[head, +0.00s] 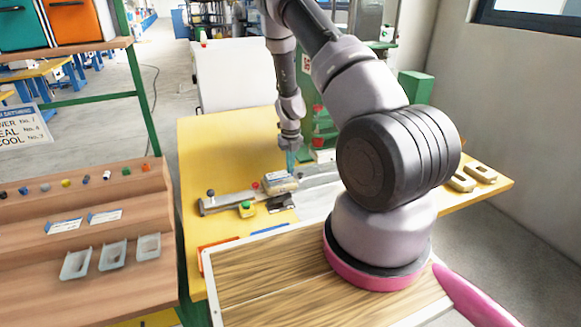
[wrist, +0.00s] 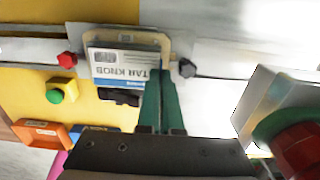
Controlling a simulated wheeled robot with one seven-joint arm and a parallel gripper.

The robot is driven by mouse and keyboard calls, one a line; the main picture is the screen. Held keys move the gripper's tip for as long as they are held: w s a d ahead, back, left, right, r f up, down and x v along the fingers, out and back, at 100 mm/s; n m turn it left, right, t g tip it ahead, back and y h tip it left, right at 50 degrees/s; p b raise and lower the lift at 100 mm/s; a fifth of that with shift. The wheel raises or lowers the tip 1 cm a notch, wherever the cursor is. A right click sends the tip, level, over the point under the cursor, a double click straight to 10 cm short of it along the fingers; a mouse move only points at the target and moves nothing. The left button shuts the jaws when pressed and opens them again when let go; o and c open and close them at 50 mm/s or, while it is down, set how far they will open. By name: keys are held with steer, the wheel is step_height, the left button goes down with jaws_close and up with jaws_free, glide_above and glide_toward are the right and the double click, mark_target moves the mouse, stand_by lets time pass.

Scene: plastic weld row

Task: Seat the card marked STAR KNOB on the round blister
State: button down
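The STAR KNOB card (wrist: 118,66) is a white card with a blue band. Its print is upside down in the wrist view. It lies in or on a tan frame (wrist: 148,36) on the metal slide, also seen as a pale card (head: 279,181) in the head view. My gripper (wrist: 160,78) has its green fingers together, overlapping the card's right end and hiding part of its print. I cannot tell whether they touch it. In the head view my gripper (head: 290,143) hangs above the card. I cannot make out the round blister.
A yellow box with a green button (wrist: 55,95) and a black piece (wrist: 118,97) are beside the slide. A red knob (wrist: 67,60) and a dark knob (wrist: 187,68) flank the card. Orange (wrist: 40,133) and blue trays lie nearer.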

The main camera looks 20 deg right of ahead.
steer(key=shift+f, duration=0.65)
stand_by(0.3)
steer(key=c, duration=1)
jaws_free()
steer(key=c, duration=0.5)
steer(key=shift+o, duration=0.2)
steer(key=shift+r, duration=0.1)
steer(key=shift+r, duration=3.4)
